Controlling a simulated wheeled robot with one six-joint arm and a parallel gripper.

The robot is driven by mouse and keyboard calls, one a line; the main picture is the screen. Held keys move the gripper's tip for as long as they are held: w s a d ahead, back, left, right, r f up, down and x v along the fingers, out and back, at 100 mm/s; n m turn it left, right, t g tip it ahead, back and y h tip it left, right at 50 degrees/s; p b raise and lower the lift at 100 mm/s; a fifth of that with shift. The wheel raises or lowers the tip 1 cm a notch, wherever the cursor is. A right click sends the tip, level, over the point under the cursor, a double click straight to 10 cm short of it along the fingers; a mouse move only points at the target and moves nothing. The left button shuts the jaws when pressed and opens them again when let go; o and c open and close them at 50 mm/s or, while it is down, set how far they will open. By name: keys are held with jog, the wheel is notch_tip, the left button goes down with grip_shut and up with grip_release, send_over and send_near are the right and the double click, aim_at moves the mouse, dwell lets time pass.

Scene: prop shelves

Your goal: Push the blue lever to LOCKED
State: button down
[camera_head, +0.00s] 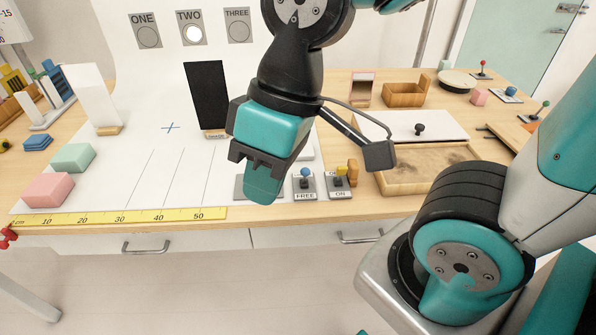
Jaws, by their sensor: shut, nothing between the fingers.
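The blue lever (305,173) has a round blue knob on a dark stem. It stands on a small grey plate near the table's front edge. The front of this plate reads FREE (304,196); I cannot read a LOCKED marking, and which way the lever leans is hard to tell. My gripper (262,192) is shut and empty, pointing down just left of the blue lever. A gap shows between my fingers and the knob.
A yellow-knobbed lever (339,171) on a plate marked ON stands close to the right of the blue one. Further right is a shallow wooden sand tray (430,183). A yellow ruler (130,216) runs along the front edge at left. The white sheet left of my gripper is mostly clear.

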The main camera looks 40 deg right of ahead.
aim_at(305, 177)
jog(key=w+d+f+m+h+b, duration=0.1)
jog(key=w+d+f+m+h, duration=0.2)
jog(key=w, duration=0.6)
jog(key=w+d+f+m+h+b, duration=0.2)
jog(key=w+d+f+m+h, duration=0.1)
jog(key=w+d+f+h, duration=0.2)
jog(key=w+d+f, duration=0.2)
jog(key=w+f, duration=0.2)
jog(key=f, duration=0.1)
jog(key=shift+d+f+m+b, duration=0.15)
jog(key=shift+m+b, duration=0.15)
jog(key=x, duration=1)
jog(key=shift+d, duration=0.15)
jog(key=d, duration=0.2)
jog(key=shift+d+p, duration=0.3)
jog(key=shift+w+d, duration=0.1)
jog(key=shift+d, duration=0.6)
